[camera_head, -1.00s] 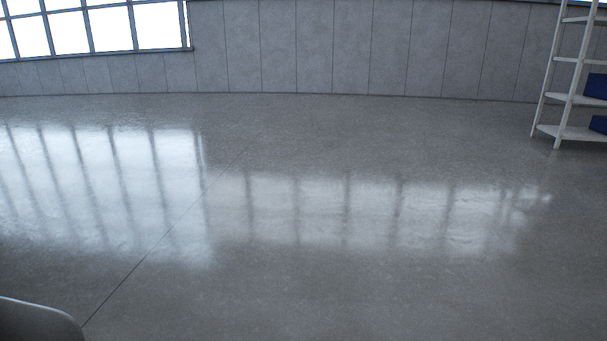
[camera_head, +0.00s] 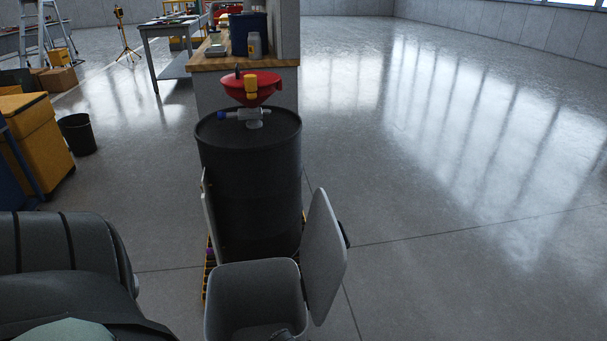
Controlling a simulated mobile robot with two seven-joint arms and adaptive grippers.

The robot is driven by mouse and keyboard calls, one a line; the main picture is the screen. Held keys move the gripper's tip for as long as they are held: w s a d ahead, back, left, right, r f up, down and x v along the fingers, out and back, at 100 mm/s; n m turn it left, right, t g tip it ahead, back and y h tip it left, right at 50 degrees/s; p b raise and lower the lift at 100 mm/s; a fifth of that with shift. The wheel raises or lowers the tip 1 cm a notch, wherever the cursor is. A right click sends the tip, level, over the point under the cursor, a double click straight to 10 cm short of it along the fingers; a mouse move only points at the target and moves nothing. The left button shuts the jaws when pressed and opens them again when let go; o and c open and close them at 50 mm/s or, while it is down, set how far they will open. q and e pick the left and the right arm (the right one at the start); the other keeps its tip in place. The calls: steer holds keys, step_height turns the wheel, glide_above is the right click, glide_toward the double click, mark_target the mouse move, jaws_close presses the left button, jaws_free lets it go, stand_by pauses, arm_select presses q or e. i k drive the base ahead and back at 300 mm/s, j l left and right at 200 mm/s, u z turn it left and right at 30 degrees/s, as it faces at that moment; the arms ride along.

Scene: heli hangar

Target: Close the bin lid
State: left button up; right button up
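A light grey bin (camera_head: 212,308) stands at the bottom middle of the head view, its lower part cut off by the frame edge. Its lid panel (camera_head: 325,258) stands open and upright at the bin's right side, with a small dark part on its outer edge. A second thin grey panel (camera_head: 209,222) stands nearly edge-on at the bin's back left; I cannot tell whether it belongs to the lid. The bin's mouth is uncovered. A dark shape shows low inside the opening, too cut off to identify. Neither of my grippers is recognisable in the view.
A black drum (camera_head: 250,190) with a red funnel (camera_head: 252,86) stands right behind the bin on a yellow-black base. A workbench (camera_head: 205,63) is beyond it. A yellow cabinet (camera_head: 38,145) and black bucket (camera_head: 77,134) stand left. The floor (camera_head: 450,250) is clear at right.

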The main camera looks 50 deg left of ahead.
mark_target(324, 245)
steer(key=i+l+u, duration=0.1)
steer(key=u, duration=0.35)
steer(key=i+l+u, duration=0.25)
steer(key=u, duration=0.25)
steer(key=i+l+u, duration=0.15)
steer(key=u, duration=0.3)
steer(key=l, duration=0.1)
